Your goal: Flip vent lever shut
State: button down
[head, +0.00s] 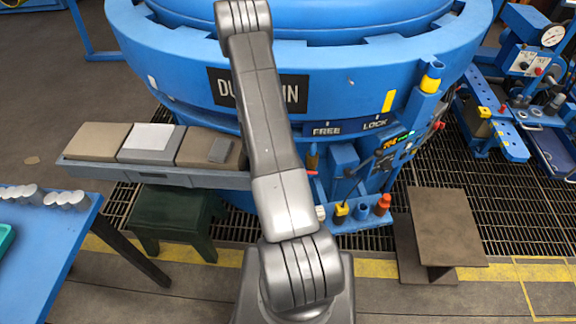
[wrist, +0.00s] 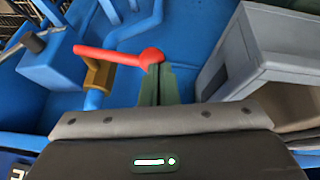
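The vent lever (wrist: 112,54) is a red bar with a round red knob (wrist: 151,57), seen in the wrist view. It lies nearly level in the picture, its left end by a brass-coloured valve body (wrist: 97,75) on a blue pipe. My gripper (wrist: 158,70) has its two greenish fingers close together, tips right at the knob. The knob overlaps the left fingertip; I cannot tell whether they touch. Nothing shows between the fingers.
The blue furnace (head: 345,85) fills the back in the head view. In the wrist view a grey box (wrist: 262,50) stands close right of the fingers, blue pipework at left.

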jog(key=f, duration=0.1)
jog(key=a+f+b, duration=0.1)
jog(key=f, duration=0.1)
jog(key=shift+s+a, duration=0.15)
jog(key=shift+s+f+b, duration=0.1)
jog(key=shift+f+b, duration=0.1)
jog(key=shift+b, duration=0.1)
dwell(0.3)
